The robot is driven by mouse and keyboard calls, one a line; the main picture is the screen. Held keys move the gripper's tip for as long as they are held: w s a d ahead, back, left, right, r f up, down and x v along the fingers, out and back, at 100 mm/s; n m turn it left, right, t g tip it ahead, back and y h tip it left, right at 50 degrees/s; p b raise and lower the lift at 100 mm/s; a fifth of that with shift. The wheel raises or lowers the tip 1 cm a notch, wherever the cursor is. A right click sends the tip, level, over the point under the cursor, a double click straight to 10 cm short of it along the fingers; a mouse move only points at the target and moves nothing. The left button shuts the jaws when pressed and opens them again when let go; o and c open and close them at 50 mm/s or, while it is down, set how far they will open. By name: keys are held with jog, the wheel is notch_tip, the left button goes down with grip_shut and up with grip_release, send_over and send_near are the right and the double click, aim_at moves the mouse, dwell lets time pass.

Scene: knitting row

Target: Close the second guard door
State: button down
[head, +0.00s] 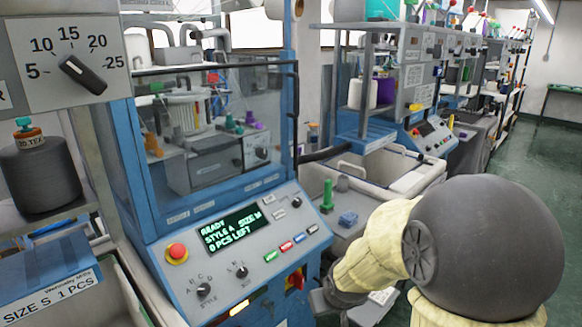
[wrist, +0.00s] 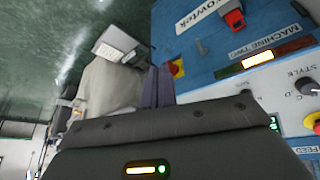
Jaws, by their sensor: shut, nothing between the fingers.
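The near machine's guard door (head: 225,130) is a clear pane in a blue frame, with a black bar along its top and a black handle (head: 296,105) at its right edge. The pane stands in front of the knitting parts, above the sloping control panel (head: 255,240); I cannot tell if it is fully closed. The wrist view shows a MACHINE TWO label (wrist: 272,52) on a blue panel. My gripper (wrist: 157,86) is shut and empty, apart from the door and low by the machine's front. In the head view my arm's end is low, right of the panel; its fingertips are not clear.
A yarn cone (head: 40,175) and a box marked SIZE S (head: 45,285) stand at left. A red stop button (head: 177,252) sits on the panel. A green peg (head: 327,195) stands right of it. More machines (head: 400,90) line the row; green floor (head: 535,160) is open at right.

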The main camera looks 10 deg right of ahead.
jog(key=w+r+n+t+y+p, duration=0.1)
jog(key=w+r+t+y+p, duration=0.2)
jog(key=w, duration=0.7)
jog(key=w+r+n+t+y+p, duration=0.1)
jog(key=w+r+n+t, duration=0.2)
jog(key=w, duration=0.7)
jog(key=w+d+r+t+y+p, duration=0.2)
jog(key=w+d+r+t+y, duration=0.2)
jog(key=w+r, duration=0.4)
jog(key=shift+r+n+y, duration=0.4)
jog(key=shift+r+y, duration=0.2)
jog(key=shift+r, duration=0.3)
jog(key=shift+d, duration=0.1)
jog(key=p, duration=0.5)
send_near(286, 166)
jog(key=x, duration=0.5)
jog(key=shift+x, duration=0.9)
